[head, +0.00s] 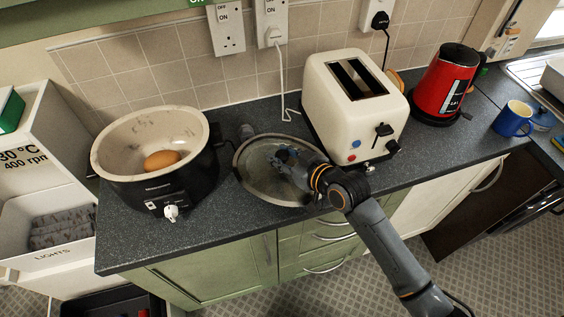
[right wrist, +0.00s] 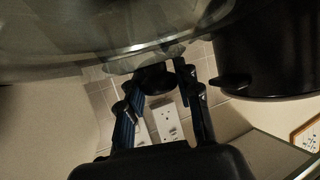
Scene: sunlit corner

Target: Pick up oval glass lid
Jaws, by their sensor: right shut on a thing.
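The oval glass lid (head: 254,181) is see-through with a pale rim. In the head view it shows on or just above the dark worktop, between the slow cooker and the toaster; I cannot tell whether it touches the worktop. My right gripper (head: 286,158) reaches over the lid from the right and is shut on it. In the right wrist view the lid (right wrist: 100,32) fills the top, with its dark knob (right wrist: 155,79) between the fingertips of my right gripper (right wrist: 158,80). My left gripper is not in view.
The slow cooker (head: 187,184) holds a brown egg-like thing (head: 161,160). The cream toaster (head: 328,103) stands close on the lid's right. A red kettle (head: 440,82) and blue mug (head: 513,118) are farther right. A white cable (head: 281,75) hangs behind.

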